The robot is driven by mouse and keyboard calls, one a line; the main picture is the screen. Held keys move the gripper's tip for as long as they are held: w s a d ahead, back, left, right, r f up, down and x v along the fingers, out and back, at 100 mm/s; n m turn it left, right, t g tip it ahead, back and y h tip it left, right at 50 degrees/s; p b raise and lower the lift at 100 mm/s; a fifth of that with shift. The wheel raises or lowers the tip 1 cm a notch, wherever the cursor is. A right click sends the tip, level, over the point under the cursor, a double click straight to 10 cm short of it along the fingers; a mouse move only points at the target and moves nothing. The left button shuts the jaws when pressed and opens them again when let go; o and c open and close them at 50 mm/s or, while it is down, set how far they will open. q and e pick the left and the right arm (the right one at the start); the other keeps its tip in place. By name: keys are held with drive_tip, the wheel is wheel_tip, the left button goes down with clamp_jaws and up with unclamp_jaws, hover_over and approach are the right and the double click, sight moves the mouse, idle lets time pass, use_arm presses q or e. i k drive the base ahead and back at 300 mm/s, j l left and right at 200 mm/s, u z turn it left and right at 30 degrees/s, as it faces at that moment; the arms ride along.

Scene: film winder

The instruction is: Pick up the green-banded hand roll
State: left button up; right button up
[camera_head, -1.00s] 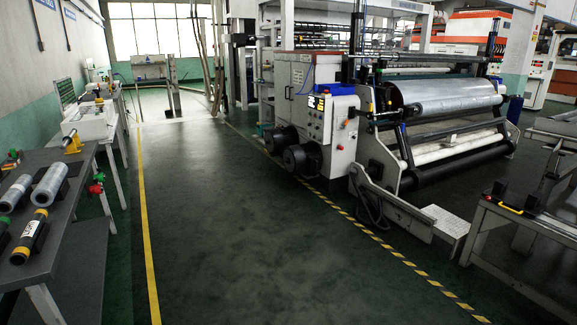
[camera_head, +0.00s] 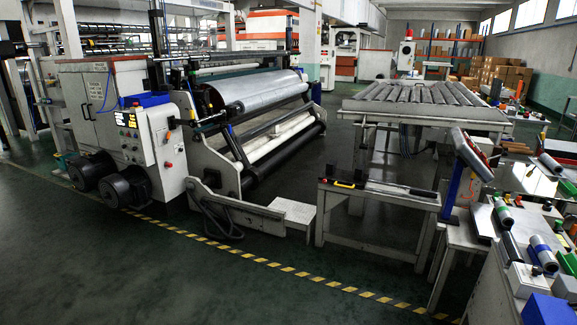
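A small grey roll with green at its end (camera_head: 503,213) lies on a grey work surface at the right edge of the head view. It looks like the green-banded hand roll, but it is too small to be certain. A similar roll with a blue band (camera_head: 543,254) lies in front of it on a white bench. Another light roll (camera_head: 550,163) lies further back. Neither of my grippers is in view.
The film winder (camera_head: 250,95) with its large film roll fills the left and middle. A low grey table (camera_head: 378,200) and a roller table (camera_head: 425,102) stand between it and the right-hand benches. Dark floor beside the yellow-black floor stripe (camera_head: 300,274) is clear.

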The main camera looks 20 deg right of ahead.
sight(504, 213)
drive_tip(key=i+l+z, duration=0.15)
drive_tip(key=i+z, duration=0.25)
drive_tip(key=i+l+z, duration=0.1)
drive_tip(key=z, duration=0.3)
drive_tip(key=i+z, duration=0.6)
drive_tip(key=i, duration=0.5)
drive_tip(key=i+j+z, duration=0.15)
drive_tip(key=i, duration=0.55)
